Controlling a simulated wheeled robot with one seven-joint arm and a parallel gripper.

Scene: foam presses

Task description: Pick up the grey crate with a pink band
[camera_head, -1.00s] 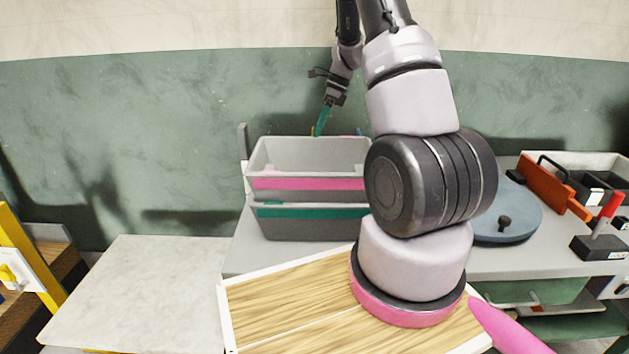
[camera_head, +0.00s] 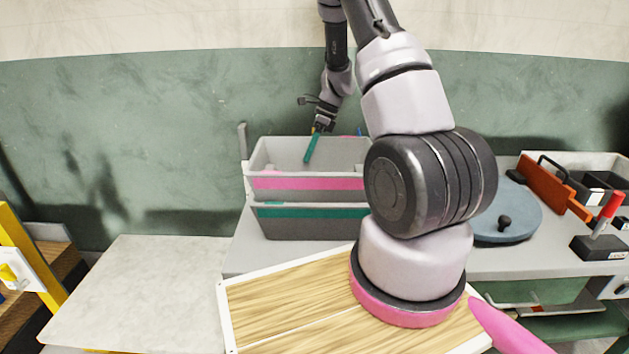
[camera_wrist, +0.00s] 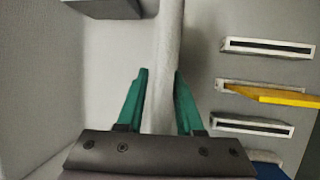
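The grey crate with a pink band (camera_head: 300,184) stands on top of a grey crate with a teal band (camera_head: 310,213) on the grey bench. Its open top faces up; my arm hides its right end. My gripper (camera_head: 308,160) points down over the crate, its teal fingers in front of the crate's inside in the head view. In the wrist view my gripper (camera_wrist: 160,72) has its two fingers apart, with a pale rim (camera_wrist: 168,50) of the crate running between them. I cannot tell how far down the fingers reach.
A grey post (camera_head: 242,142) stands at the crates' left. A blue-grey round plate (camera_head: 510,215) and red-handled tool (camera_head: 607,215) lie to the right. The white table (camera_head: 140,290) at left is bare. In the wrist view, slotted pale parts and a yellow piece (camera_wrist: 275,96) sit right.

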